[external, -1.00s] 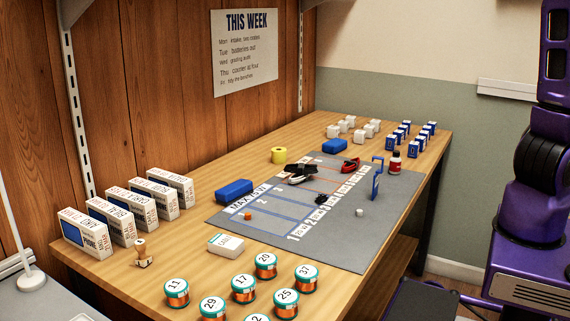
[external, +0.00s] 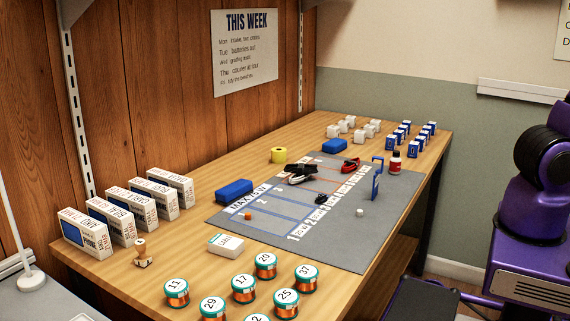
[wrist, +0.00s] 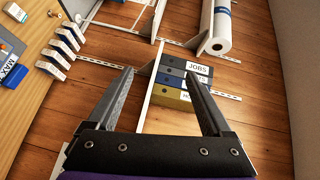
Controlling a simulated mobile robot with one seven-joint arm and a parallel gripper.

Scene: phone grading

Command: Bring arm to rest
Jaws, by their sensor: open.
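My gripper (wrist: 166,100) shows in the wrist view with its two dark fingers apart and nothing between them. It faces the wooden wall, away from the bench top. My purple arm (external: 545,185) stands at the right edge of the external view, clear of the bench; the gripper itself is outside that view. The wooden bench (external: 110,270) carries a grey mat (external: 345,245) with small parts on it.
A shelf with binders labelled JOBS (wrist: 184,82) and a white roll (wrist: 220,28) is on the wall ahead of the gripper.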

